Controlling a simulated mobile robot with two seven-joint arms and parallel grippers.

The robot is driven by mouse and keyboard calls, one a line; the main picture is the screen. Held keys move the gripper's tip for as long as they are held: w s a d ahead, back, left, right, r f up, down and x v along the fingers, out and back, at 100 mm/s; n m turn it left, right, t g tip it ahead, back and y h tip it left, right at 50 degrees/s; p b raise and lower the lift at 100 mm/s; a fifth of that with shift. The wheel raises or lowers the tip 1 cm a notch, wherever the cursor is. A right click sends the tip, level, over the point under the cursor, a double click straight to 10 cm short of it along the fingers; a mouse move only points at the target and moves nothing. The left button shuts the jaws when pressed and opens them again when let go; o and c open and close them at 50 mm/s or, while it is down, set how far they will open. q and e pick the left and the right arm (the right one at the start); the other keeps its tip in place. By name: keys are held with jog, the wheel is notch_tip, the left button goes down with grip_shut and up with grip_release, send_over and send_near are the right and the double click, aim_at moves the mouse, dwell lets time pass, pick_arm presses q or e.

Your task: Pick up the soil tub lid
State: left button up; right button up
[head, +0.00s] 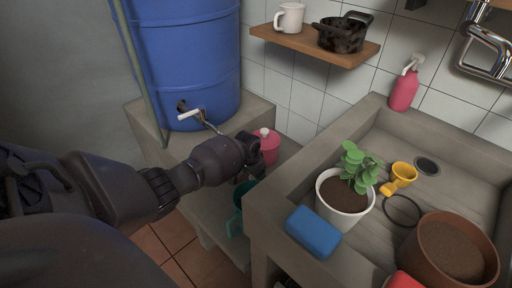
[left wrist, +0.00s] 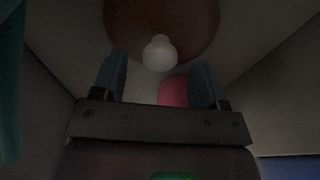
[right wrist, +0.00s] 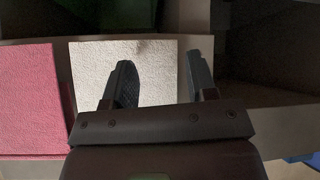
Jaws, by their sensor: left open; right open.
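In the left wrist view, a round reddish-brown shape with a white knob (left wrist: 159,53) lies beyond the fingertips; it looks like the soil tub lid, but the picture is dim. In the head view, a pink item with a white knob (head: 270,148) stands on the lower shelf beside the left gripper, partly hidden by it. My left gripper (head: 248,150) is open and empty, with the knob between its fingers in its wrist view; I see no contact. My right gripper (right wrist: 160,62) is open and empty, outside the head view.
A blue barrel (head: 190,60) with a tap stands behind my left arm. A teal container (head: 236,222) is below the left gripper.

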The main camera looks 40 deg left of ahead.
pick_arm(q)
notch_tip(320, 180, down, 3)
jog(key=shift+w+r+b, duration=0.1)
jog(key=shift+r+b, duration=0.05)
jog(key=shift+b, duration=0.15)
jog(key=shift+r, duration=0.1)
jog(key=c, duration=1)
pick_arm(e)
jog(key=shift+w+a+r, duration=0.15)
jog(key=shift+w+a, duration=0.05)
jog(key=shift+w, duration=0.3)
pick_arm(q)
jog(key=shift+r, duration=0.1)
